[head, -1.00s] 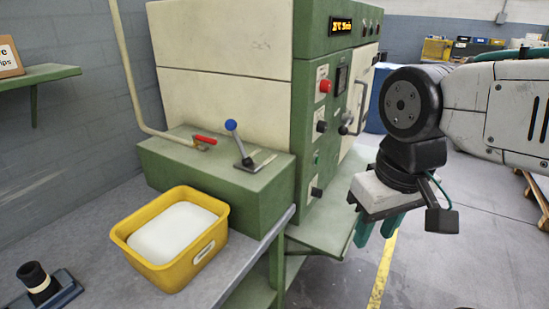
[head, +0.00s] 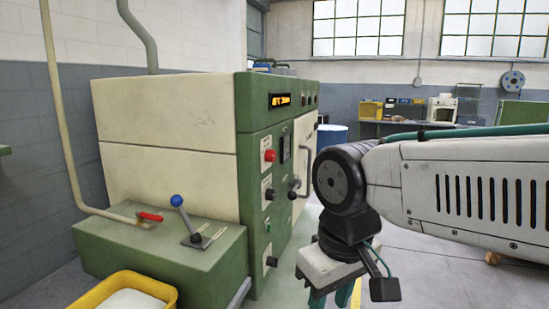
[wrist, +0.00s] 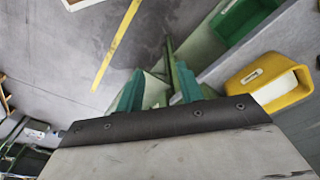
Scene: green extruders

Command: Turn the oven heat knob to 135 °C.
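The oven (head: 165,105) is a cream and green cabinet left of centre in the head view. Its green front panel carries a small orange-lit display (head: 279,100) whose text is too blurred to read surely. Below are a red button (head: 269,156), a black knob (head: 270,193) and a lower black knob (head: 271,261). Which knob sets the heat cannot be told. My gripper (head: 331,298) hangs fingers-down to the right of the panel, apart from it, its tips cut off by the frame. In the wrist view, its teal fingers (wrist: 158,90) are spread with nothing seen between them.
A blue-knobbed lever (head: 183,215) and a red handle (head: 150,216) sit on the green box left of the panel. A yellow bin (head: 160,287) with white contents stands at lower left; the bin also shows in the wrist view (wrist: 262,92). Open floor lies right of the oven.

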